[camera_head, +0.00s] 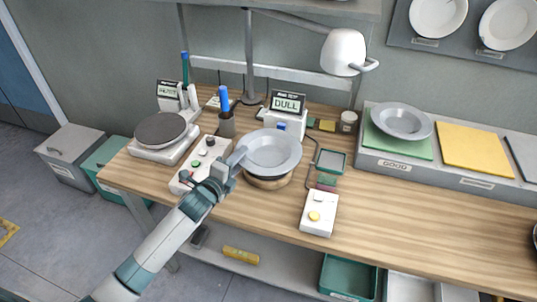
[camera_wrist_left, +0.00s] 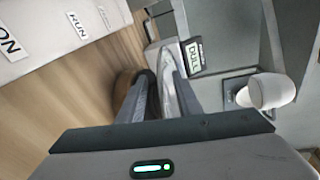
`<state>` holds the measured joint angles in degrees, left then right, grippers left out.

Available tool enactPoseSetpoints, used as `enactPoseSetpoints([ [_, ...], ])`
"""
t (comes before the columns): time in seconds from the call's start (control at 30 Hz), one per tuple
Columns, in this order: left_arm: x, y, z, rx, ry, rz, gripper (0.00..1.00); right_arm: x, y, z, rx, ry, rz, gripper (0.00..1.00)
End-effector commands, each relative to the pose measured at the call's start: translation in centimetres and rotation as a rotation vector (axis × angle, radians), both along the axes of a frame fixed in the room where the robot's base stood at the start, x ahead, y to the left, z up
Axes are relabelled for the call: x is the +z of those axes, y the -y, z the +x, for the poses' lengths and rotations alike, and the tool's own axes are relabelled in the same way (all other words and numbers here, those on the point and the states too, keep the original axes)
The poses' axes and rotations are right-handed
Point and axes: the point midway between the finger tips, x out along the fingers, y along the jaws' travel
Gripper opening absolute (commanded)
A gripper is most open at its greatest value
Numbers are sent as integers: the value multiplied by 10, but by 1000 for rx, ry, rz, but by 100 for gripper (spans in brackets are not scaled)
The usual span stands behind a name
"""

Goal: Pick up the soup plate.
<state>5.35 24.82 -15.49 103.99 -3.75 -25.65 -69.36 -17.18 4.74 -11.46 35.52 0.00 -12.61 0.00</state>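A grey soup plate (camera_head: 272,150) is over a round wooden stand (camera_head: 270,183) in the middle of the bench. My left gripper (camera_head: 236,160) is at the plate's left rim, with its fingers on either side of that rim. In the left wrist view the fingers (camera_wrist_left: 162,80) look closed on the plate (camera_wrist_left: 170,92), which shows edge-on between them. I cannot tell whether the plate touches the stand. A second grey soup plate (camera_head: 402,120) lies on a green mat at the right. My right gripper is not in view.
A "DULL" display box (camera_head: 287,118) stands just behind the plate. A pen cup (camera_head: 226,124), a button box (camera_head: 204,160) and a round hotplate (camera_head: 161,130) are to the left. Bare bench (camera_head: 410,215) extends right.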

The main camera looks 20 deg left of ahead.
Motion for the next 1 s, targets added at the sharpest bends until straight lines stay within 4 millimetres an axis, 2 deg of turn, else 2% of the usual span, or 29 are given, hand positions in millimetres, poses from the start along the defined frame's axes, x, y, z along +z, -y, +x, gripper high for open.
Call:
enactPoseSetpoints([
  [0.03, 0, 0, 0, 0, 0, 0, 24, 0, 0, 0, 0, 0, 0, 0],
  [0.13, 0, 0, 0, 0, 0, 0, 1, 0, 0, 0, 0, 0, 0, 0],
  [0.67, 8, 0, 1, -1, 6, 0, 0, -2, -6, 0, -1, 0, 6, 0],
  [0.83, 23, 0, 1, -1, 8, 0, 0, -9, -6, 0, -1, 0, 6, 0],
  [0.97, 44, 0, 1, -3, 10, 1, 0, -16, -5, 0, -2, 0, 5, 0],
  [1.0, 46, 9, -1, -5, 7, -4, 0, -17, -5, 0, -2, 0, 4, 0],
])
